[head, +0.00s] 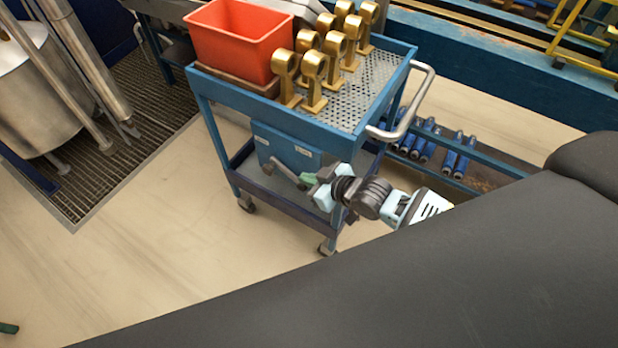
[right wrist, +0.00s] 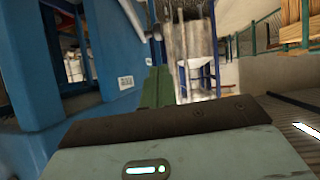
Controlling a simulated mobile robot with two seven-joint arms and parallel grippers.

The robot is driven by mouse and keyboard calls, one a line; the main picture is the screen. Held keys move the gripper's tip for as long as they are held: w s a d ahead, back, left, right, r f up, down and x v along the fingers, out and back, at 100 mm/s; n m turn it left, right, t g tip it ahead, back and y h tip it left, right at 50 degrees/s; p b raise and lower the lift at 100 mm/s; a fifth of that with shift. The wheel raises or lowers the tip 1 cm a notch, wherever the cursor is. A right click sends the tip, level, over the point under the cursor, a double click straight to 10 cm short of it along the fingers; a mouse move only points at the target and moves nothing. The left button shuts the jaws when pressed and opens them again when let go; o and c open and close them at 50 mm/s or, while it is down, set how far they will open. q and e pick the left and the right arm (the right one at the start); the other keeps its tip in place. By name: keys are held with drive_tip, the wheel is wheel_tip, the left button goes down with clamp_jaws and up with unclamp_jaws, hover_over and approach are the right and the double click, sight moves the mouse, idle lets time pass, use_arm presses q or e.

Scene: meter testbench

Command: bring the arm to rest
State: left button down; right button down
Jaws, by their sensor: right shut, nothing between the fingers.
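My right gripper (head: 306,180) is in front of the blue cart (head: 212,85), below its top tray. Its green fingers are together and hold nothing. In the right wrist view the shut fingers (right wrist: 157,88) point ahead, beside a blue surface with a small white label. In the head view the fingertips are close to a grey bar handle (head: 284,173) on the blue drawer box (head: 290,150); I cannot tell whether they touch it. A small dark green tip (head: 8,328) at the lower left edge may be my left gripper; the rest is out of frame.
On the cart stand an orange bin (head: 235,45) and several brass ring-topped parts (head: 312,75). The cart has a metal push handle (head: 415,105). Blue cylinders (head: 430,140) lie on a low rack behind. A steel tank (head: 35,100) stands at left. The floor (head: 150,260) in front is clear.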

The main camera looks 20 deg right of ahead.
idle(0.4)
